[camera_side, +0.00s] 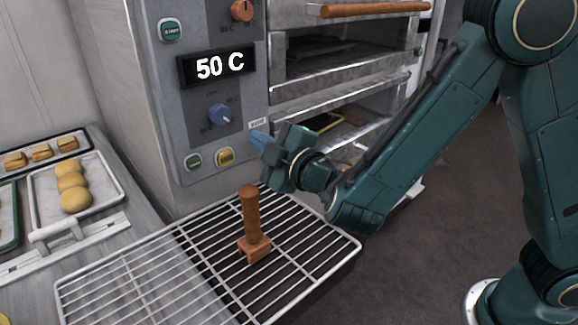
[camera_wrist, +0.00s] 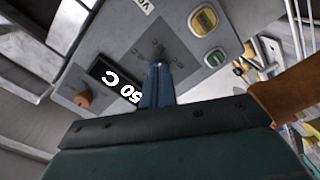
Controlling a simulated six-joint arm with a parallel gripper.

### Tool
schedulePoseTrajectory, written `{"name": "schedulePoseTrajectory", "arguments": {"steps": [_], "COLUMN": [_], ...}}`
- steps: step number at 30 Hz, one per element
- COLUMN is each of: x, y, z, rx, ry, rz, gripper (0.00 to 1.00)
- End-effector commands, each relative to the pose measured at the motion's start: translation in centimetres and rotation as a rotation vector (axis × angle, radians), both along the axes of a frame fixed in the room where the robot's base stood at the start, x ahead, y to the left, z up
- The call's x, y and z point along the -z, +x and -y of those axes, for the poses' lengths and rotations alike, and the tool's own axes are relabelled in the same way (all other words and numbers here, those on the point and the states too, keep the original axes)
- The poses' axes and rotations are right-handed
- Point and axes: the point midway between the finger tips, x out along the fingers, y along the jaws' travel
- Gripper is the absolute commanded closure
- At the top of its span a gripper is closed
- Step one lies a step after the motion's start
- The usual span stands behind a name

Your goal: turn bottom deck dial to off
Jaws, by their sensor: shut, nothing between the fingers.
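The blue dial (camera_side: 219,114) is on the grey oven panel, below a display (camera_side: 213,67) reading "50 C". Small markings surround it, too small to read surely; I cannot tell which one it points to. My gripper (camera_side: 259,139) is shut and empty, its blue fingers pointing at the panel from the right of the dial and a little lower in the side view. In the wrist view the fingertips (camera_wrist: 158,66) overlap the dial's place and hide most of it. I see no clear contact. The display also shows in the wrist view (camera_wrist: 118,80).
An orange dial (camera_side: 241,10) sits above the display. Green (camera_side: 193,160) and yellow (camera_side: 225,157) buttons lie below the blue dial. A wooden-handled tool (camera_side: 251,215) stands upright on the wire rack (camera_side: 130,272) below my gripper. A tray (camera_side: 112,165) with buns is at left.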

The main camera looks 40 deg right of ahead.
Motion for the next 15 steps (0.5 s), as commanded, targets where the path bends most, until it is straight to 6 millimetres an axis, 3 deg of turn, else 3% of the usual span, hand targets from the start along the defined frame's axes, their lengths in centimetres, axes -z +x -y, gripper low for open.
{"name": "schedulePoseTrajectory", "arguments": {"steps": [15], "x": [0.12], "y": [0.75], "z": [-0.49], "rx": [-0.014], "ry": [-0.012], "rz": [0.007], "gripper": [1.00]}}
